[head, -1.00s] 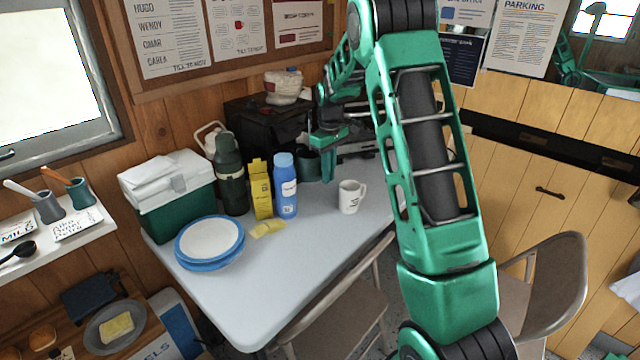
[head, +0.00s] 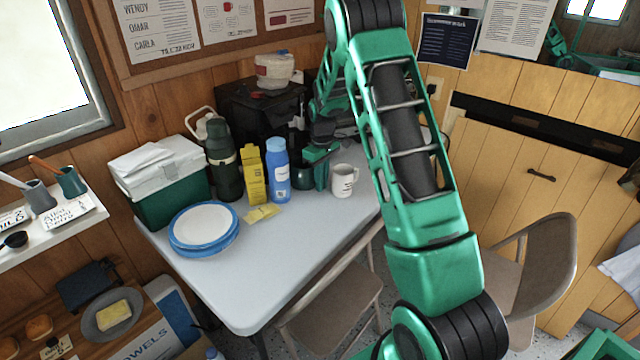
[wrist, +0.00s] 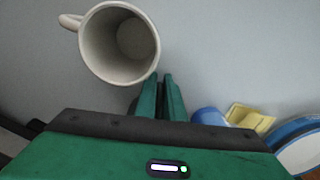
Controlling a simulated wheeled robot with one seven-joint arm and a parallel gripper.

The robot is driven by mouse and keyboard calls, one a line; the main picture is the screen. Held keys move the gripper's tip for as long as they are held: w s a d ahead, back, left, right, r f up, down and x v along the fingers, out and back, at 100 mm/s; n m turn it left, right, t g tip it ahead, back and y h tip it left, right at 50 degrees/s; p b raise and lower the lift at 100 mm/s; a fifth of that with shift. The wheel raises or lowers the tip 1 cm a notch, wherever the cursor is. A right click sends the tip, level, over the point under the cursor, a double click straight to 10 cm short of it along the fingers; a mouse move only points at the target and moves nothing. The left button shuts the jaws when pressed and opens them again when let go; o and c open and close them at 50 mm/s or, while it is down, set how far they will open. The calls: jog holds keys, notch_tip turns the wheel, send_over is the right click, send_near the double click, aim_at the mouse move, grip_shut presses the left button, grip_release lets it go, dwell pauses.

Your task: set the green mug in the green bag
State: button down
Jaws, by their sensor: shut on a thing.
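The green mug (head: 302,179) is a dark green cup in the head view, at the back of the white table, beside my gripper's fingers. My gripper (head: 321,176) is low over the table, its fingers nearly together on the mug's side. In the wrist view the fingers (wrist: 161,88) point at the table; the green mug is hidden there, apparently behind the gripper body. I cannot make out a clear green bag. A green box-shaped container (head: 172,203) with a white top stands at the table's left end; I cannot tell whether it is the bag.
A white mug (head: 344,181) stands right of my gripper; in the wrist view it (wrist: 92,48) is close beside the fingers. A blue bottle (head: 278,175), yellow carton (head: 252,177) and dark green flask (head: 226,172) stand left. Blue-rimmed plates (head: 180,245) lie in front; the table's front is clear.

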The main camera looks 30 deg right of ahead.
jog(key=c, duration=1.8)
grip_release()
jog(key=shift+f, duration=0.1)
jog(key=shift+c, duration=0.2)
